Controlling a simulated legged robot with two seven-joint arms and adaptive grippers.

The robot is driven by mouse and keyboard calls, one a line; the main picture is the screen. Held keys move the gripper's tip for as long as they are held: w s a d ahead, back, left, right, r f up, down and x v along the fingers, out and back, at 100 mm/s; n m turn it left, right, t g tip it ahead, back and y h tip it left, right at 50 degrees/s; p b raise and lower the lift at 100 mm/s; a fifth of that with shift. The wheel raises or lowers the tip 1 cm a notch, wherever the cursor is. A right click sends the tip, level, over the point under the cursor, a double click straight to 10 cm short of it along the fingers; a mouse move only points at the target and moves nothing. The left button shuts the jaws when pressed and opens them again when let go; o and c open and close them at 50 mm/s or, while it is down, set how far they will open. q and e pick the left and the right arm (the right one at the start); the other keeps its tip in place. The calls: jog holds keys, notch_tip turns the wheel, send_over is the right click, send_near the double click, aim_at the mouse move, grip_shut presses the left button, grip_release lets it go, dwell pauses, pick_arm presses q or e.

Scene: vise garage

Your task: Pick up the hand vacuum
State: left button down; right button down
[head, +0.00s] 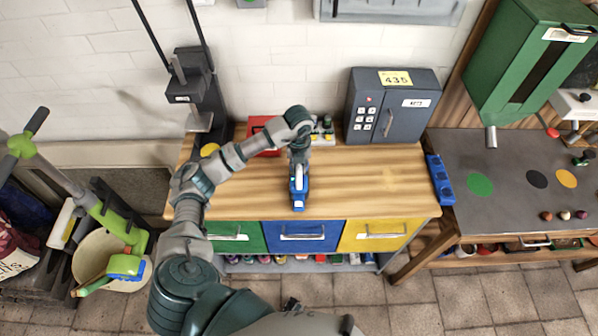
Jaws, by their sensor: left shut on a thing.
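The hand vacuum (298,188) is a small blue and white tool near the middle of the wooden bench, close to its front edge. My left gripper (299,166) reaches over from above and is shut on it. The gripper hides its upper part. I cannot tell whether the vacuum still touches the bench top. My right gripper is not in view.
The wooden bench top (370,182) is clear to the right of the vacuum. A grey safe (391,107) stands at the back right, and a red box (262,135) lies behind my arm. A blue strip (439,180) sits at the right edge. Coloured drawers (302,236) are below.

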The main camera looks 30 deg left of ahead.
pick_arm(q)
jog(key=shift+r, duration=0.15)
jog(key=shift+r, duration=1.25)
jog(key=s+d+r+b, duration=0.1)
jog(key=s+d+r, duration=0.1)
jog(key=s+d, duration=0.6)
jog(key=shift+s+d+r, duration=0.15)
jog(key=shift+s, duration=2.7)
jog(key=c, duration=1.8)
grip_release()
grip_shut()
